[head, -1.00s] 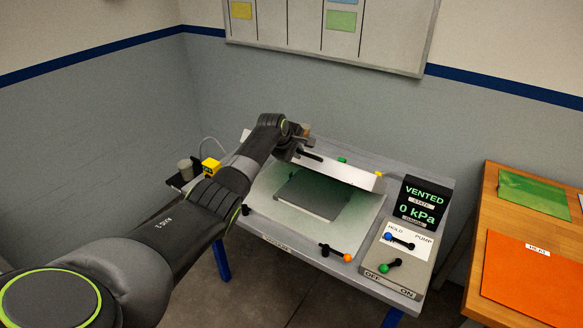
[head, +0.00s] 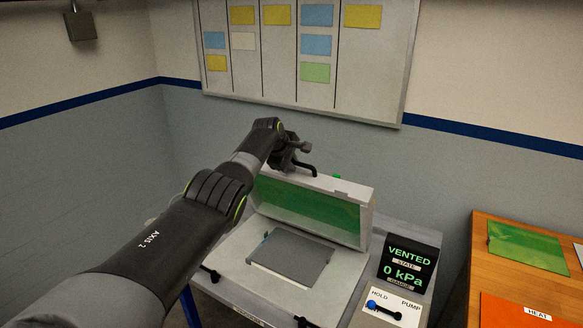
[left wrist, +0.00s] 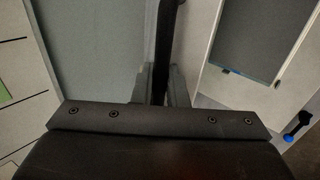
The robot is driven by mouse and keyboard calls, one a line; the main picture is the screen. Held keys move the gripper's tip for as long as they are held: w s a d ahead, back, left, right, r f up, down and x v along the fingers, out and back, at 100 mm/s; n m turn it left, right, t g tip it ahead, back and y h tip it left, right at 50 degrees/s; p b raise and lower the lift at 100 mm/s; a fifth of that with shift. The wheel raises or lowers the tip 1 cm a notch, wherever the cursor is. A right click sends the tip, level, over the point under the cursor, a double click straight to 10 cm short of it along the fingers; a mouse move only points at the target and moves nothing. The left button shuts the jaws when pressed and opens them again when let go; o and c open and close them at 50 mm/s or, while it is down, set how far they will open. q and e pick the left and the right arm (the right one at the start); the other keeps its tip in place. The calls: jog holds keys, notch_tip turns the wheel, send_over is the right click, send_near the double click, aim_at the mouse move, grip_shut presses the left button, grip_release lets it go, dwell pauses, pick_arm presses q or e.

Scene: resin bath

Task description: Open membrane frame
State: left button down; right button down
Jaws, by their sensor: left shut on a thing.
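The membrane frame (head: 368,207) is a white frame with a green translucent sheet. It stands tilted up steeply from the back of the white bed in the head view. A flat grey panel (head: 290,252) lies on the bed below it, and it also shows in the left wrist view (left wrist: 262,35). My left gripper (head: 290,160) is at the frame's raised upper edge, shut on its black handle (head: 306,167). The handle shows as a dark bar between the fingers in the left wrist view (left wrist: 166,45). My fingertips are partly hidden. My right gripper is not in view.
A gauge display (head: 408,266) reading VENTED, 0 kPa stands right of the bed, above a HOLD/PUMP panel with a blue-knobbed lever (head: 380,306). A wooden table (head: 487,258) with green and orange sheets is at right. A wall board (head: 385,85) hangs behind.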

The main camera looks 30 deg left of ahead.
pick_arm(q)
jog(key=shift+w, duration=0.15)
dwell(0.3)
jog(key=c, duration=1.6)
grip_release()
jog(key=shift+o, duration=0.2)
jog(key=shift+s+a+r, duration=0.15)
jog(key=shift+s+r, duration=0.2)
jog(key=shift+r, duration=0.25)
jog(key=shift+p+v, duration=0.4)
jog(key=shift+v, duration=0.45)
jog(key=b+v, duration=0.4)
jog(key=v, duration=1)
jog(key=shift+s, duration=0.15)
